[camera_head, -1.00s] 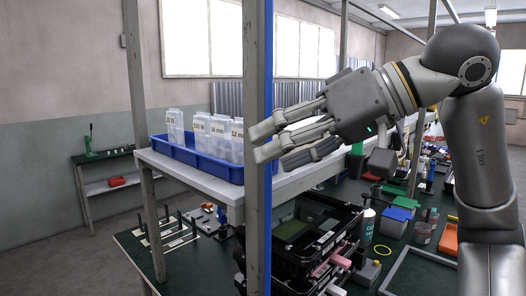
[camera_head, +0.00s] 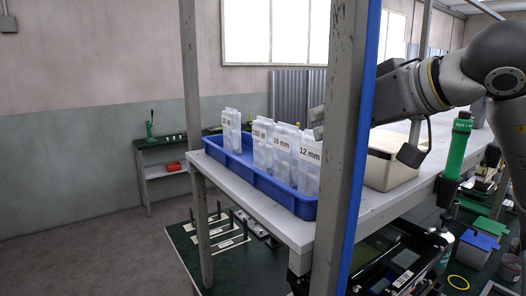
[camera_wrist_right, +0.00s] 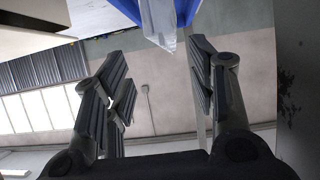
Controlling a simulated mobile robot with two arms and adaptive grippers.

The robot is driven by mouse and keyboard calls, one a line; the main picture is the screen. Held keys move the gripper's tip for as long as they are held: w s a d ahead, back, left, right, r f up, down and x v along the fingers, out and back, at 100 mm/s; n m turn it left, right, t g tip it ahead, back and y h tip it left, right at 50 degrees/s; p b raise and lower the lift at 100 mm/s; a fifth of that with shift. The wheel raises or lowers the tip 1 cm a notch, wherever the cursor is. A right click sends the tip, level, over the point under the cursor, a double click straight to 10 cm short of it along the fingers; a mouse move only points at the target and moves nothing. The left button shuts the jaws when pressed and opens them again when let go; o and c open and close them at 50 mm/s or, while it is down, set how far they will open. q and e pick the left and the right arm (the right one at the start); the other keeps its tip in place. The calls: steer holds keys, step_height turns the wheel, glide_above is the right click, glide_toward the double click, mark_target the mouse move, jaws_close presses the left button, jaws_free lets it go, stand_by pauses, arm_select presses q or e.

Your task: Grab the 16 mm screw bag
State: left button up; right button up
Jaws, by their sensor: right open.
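The 16 mm screw bag (camera_head: 282,150) is a clear upright bag with a printed label. It stands in a blue tray (camera_head: 262,184) on a white shelf, between the 100 W bag (camera_head: 262,146) and the 12 mm bag (camera_head: 309,168). My right gripper (camera_head: 318,115) is at the tray's right end, mostly hidden behind the grey post in the head view. In the right wrist view my right gripper (camera_wrist_right: 160,62) is open and empty. A clear bag (camera_wrist_right: 160,20) hangs into the top of that view, by the blue tray; its label cannot be read. My left gripper is not in view.
A grey post with a blue edge (camera_head: 342,150) stands in front of the shelf's right part. Another bag (camera_head: 231,132) stands at the tray's left end. A beige bin (camera_head: 392,165) sits right of the post. The white shelf (camera_head: 225,185) has a narrow free front edge.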

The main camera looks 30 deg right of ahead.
mark_target(290, 129)
steer(key=x, duration=0.4)
steer(key=r+x, duration=0.1)
steer(key=x, duration=0.1)
steer(key=shift+w+a+f+p, duration=0.1)
steer(key=shift+w+a+p, duration=0.2)
steer(key=shift+p, duration=0.1)
steer(key=shift+w+f, duration=0.3)
steer(key=shift+w, duration=0.15)
steer(key=p+x, duration=0.2)
steer(key=x, duration=0.3)
steer(key=shift+w+a+p, duration=0.15)
steer(key=shift+w+p, duration=0.15)
steer(key=shift+c, duration=0.5)
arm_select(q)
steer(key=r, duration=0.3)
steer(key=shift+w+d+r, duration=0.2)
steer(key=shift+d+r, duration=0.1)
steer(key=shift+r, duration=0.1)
arm_select(e)
jaws_close()
steer(key=shift+r, duration=0.1)
